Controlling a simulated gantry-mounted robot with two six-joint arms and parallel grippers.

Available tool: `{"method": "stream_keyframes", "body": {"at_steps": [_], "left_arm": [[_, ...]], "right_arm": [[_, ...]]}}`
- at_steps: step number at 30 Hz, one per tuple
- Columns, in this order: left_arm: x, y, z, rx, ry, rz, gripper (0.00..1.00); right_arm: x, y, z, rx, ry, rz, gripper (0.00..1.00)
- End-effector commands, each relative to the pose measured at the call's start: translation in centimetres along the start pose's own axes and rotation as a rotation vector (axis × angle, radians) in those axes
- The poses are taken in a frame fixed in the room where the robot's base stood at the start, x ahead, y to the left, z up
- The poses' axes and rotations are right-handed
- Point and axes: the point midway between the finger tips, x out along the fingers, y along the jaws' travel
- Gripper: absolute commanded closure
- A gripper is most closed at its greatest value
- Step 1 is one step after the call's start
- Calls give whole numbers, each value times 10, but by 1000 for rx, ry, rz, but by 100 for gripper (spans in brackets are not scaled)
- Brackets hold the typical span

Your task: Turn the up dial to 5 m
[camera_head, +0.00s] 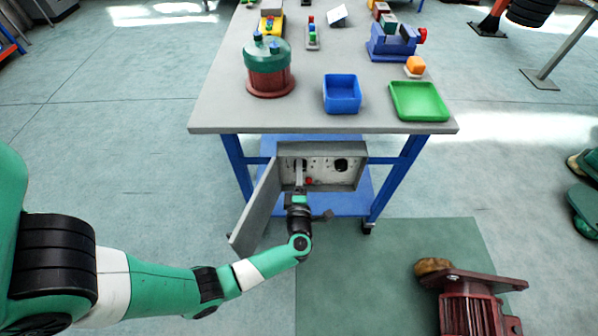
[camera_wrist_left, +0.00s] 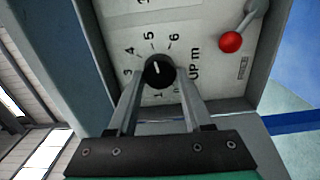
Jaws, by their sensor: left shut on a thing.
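The up dial (camera_wrist_left: 159,71) is a black round knob with a short white mark, on a white panel lettered "UP m". Numbers 1, 3, 4, 5 and 6 show around it; the 2 is not clear. The exact number the mark points to is hard to tell. My left gripper (camera_wrist_left: 160,77) is shut on the dial, one finger on each side. In the head view my left gripper (camera_head: 299,182) reaches into the open grey control box (camera_head: 347,150) under the table, and the dial is hidden there. My right gripper is not in view.
A red-knobbed lever (camera_wrist_left: 231,42) sits beside the dial. The box's open door (camera_head: 258,208) hangs left of my left wrist. The table (camera_head: 220,110) above carries a blue bin (camera_head: 342,93), a green tray (camera_head: 420,101) and a pot (camera_head: 268,68). A maroon motor (camera_head: 470,310) stands at lower right.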

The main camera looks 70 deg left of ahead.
Motion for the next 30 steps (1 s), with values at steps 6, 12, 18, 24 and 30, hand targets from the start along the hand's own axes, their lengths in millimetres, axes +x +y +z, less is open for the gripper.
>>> {"method": "stream_keyframes", "body": {"at_steps": [6, 12, 18, 24, 30], "left_arm": [[0, 0, 0, -10, -1, 0, 100], [0, 0, 0, -9, -1, 0, 100], [0, 0, 0, -8, 0, 0, 20], [0, 0, 0, -8, 0, 0, 20], [-13, 2, 1, -6, -4, -1, 20]], "right_arm": [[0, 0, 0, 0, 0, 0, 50], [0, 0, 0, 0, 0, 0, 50], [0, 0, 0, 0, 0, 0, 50], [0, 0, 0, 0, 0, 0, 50], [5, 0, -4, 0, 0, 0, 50]]}}
